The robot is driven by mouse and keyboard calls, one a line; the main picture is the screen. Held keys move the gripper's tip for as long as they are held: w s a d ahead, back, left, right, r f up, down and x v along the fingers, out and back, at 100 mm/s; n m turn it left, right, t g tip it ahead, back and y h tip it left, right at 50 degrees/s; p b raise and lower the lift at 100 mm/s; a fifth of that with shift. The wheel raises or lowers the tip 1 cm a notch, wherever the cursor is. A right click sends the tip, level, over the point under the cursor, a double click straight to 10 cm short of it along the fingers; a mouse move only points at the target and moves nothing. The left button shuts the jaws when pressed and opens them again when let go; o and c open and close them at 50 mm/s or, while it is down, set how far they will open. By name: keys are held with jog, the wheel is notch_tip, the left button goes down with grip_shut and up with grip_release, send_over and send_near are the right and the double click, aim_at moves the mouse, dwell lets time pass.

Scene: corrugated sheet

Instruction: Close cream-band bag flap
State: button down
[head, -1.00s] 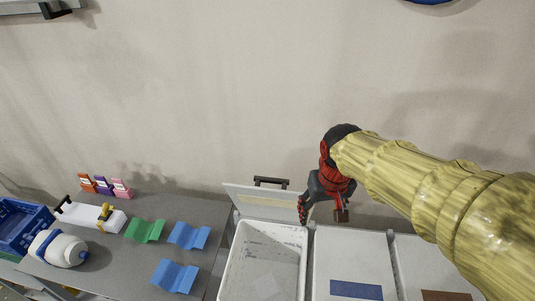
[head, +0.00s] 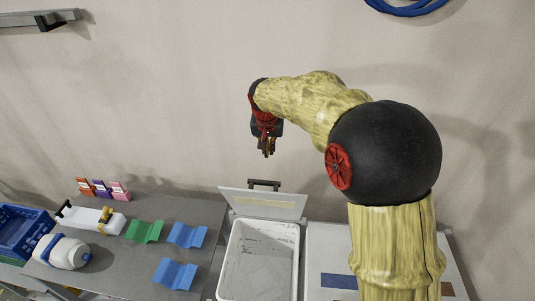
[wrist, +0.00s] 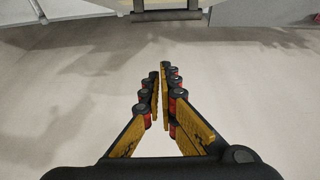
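The open white bag-like bin (head: 233,262) stands right of the grey table. Its flap (head: 285,212) is raised at the back edge, tilted up near the wall, with a pale cream-looking strip (head: 262,203) across it and a dark handle (head: 264,183) on its far edge. My gripper (head: 267,154) hangs in the air above and behind the flap, near the wall, touching nothing. In the wrist view my gripper (wrist: 159,72) has its fingertips together with nothing between them. The flap's edge and dark handle (wrist: 165,14) show at the top of that view.
To the right of the open bin is a closed white lid with a blue band (head: 338,281); another with a brown band (head: 447,289) is partly hidden by my arm.

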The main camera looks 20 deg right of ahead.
notch_tip(320, 180, down, 10)
jog(key=p, duration=0.1)
jog(key=shift+s+r+p, duration=0.2)
jog(key=shift+s+p, duration=0.1)
jog(key=shift+s, duration=0.1)
jog(key=shift+a, duration=0.1)
